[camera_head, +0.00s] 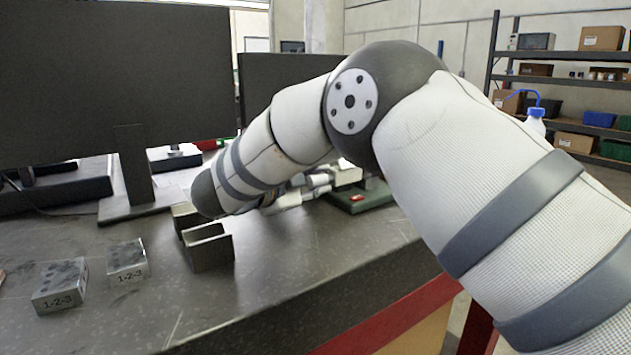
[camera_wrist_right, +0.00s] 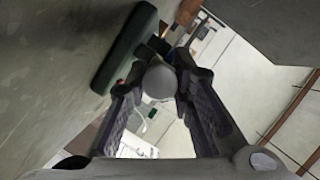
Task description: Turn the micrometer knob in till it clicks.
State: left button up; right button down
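The micrometer's grey round knob (camera_wrist_right: 160,82) shows end-on between the fingers of my right gripper (camera_wrist_right: 161,72) in the right wrist view. Both fingertips meet its sides, and the gripper looks shut on it. The dark green stand (camera_wrist_right: 124,47) lies beyond the fingers at upper left. In the head view the green stand base (camera_head: 372,194) is on the bench, partly behind my right arm. My arm hides most of the gripper and micrometer there, and any scale marks are too small to read. My left gripper is not in view.
Two 1-2-3 blocks (camera_head: 59,286) (camera_head: 127,261) lie on the dark bench (camera_head: 290,265) at left. Dark monitors (camera_head: 110,80) line the back. The front middle of the bench is clear.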

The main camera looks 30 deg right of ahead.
jog(key=shift+r+m+t, duration=0.2)
jog(key=shift+m+t, duration=0.1)
jog(key=shift+m, duration=0.1)
jog(key=shift+m+p, duration=0.4)
jog(key=shift+p, duration=0.05)
jog(key=shift+f+m+t+h, duration=0.15)
jog(key=shift+m+t+h, duration=0.15)
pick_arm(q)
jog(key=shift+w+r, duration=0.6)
pick_arm(e)
jog(key=c, duration=1.4)
grip_release()
jog(key=shift+f, duration=0.1)
